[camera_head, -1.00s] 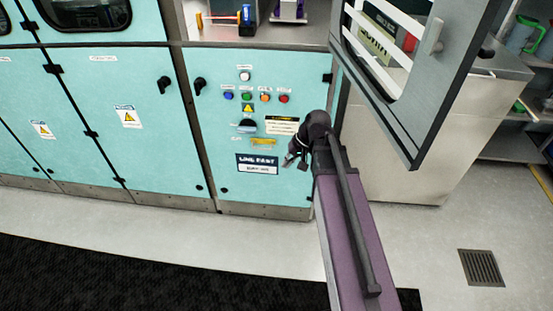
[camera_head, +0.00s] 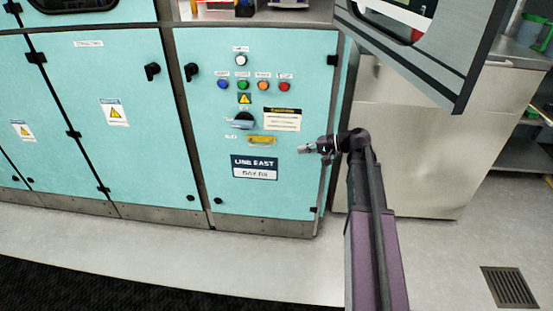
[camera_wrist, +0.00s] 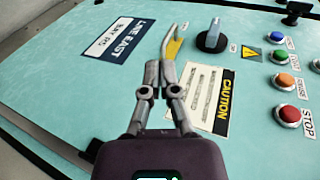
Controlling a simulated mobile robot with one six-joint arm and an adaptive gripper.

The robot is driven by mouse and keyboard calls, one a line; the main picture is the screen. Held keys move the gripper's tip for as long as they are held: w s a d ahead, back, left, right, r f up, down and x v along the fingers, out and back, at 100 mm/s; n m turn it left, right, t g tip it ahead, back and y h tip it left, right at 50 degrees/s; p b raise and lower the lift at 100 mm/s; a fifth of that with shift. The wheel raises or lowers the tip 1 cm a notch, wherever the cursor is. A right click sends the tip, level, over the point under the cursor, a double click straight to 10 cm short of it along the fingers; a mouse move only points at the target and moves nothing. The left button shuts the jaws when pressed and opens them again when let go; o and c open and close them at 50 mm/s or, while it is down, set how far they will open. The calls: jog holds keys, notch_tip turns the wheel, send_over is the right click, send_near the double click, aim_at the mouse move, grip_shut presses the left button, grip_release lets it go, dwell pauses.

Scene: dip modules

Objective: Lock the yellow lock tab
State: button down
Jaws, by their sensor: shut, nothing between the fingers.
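The yellow lock tab (camera_head: 261,141) is a small flat bar on the turquoise cabinet door, above the LINE EAST plate. In the wrist view the yellow lock tab (camera_wrist: 174,48) is partly covered by a finger of mine. My gripper (camera_head: 304,149) is to the right of the tab in the head view and slightly lower, pointing left. It is shut and empty. In the wrist view my gripper (camera_wrist: 160,62) has its fingertips overlapping the tab's edge; I cannot tell whether they touch it. A dark rotary handle (camera_head: 243,121) sits just above the tab.
Coloured buttons (camera_head: 242,86) and a yellow CAUTION label (camera_head: 282,119) are above and right of the tab. The LINE EAST plate (camera_head: 255,167) is below. A grey-framed panel (camera_head: 440,60) hangs at upper right. The floor (camera_head: 150,245) before the cabinet is clear.

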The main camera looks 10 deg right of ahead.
jog(key=shift+w+d+f+m+t+y+b, duration=0.15)
jog(key=shift+w+d+f+t+y+b, duration=0.2)
jog(key=shift+d+b, duration=0.4)
jog(key=shift+w+d+f+m+t+y+b, duration=0.25)
jog(key=shift+w+d+b, duration=0.35)
jog(key=shift+d, duration=0.3)
jog(key=shift+w+d+f+m+t+y+b, duration=0.15)
jog(key=shift+w+d+f+t+b, duration=0.25)
jog(key=shift+d+b, duration=0.4)
jog(key=shift+a, duration=0.1)
jog(key=b+x, duration=0.2)
jog(key=x, duration=1.2)
jog(key=shift+r, duration=0.1)
